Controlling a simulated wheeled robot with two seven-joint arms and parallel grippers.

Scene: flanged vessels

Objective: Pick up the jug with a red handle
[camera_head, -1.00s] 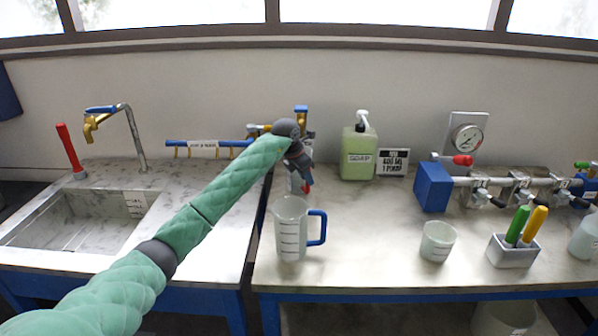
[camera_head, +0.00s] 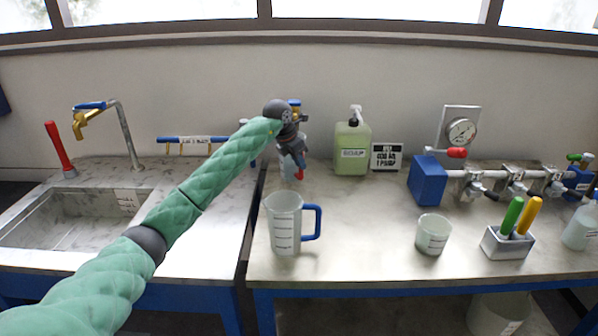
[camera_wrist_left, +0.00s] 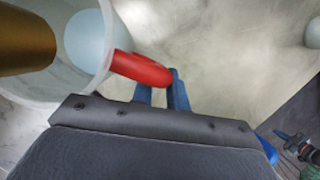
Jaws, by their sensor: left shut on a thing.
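The jug with a red handle is a pale translucent jug (camera_head: 287,169) at the back of the worktop, partly hidden behind my left gripper. My left gripper (camera_head: 299,170) is at its right side, shut on the red handle (camera_head: 300,176). In the left wrist view, the blue fingers (camera_wrist_left: 160,90) meet the red handle (camera_wrist_left: 142,69), and the open jug rim (camera_wrist_left: 108,45) is at upper left. The jug looks upright; I cannot tell the gap under it. My right gripper is not in view.
A brass spout (camera_wrist_left: 25,40) reaches over the jug's mouth. A blue-handled jug (camera_head: 284,225) stands in front. A soap bottle (camera_head: 352,150) and sign (camera_head: 386,157) stand to the right. Farther right are a cup (camera_head: 433,234) and a pen holder (camera_head: 507,244). The middle worktop is clear.

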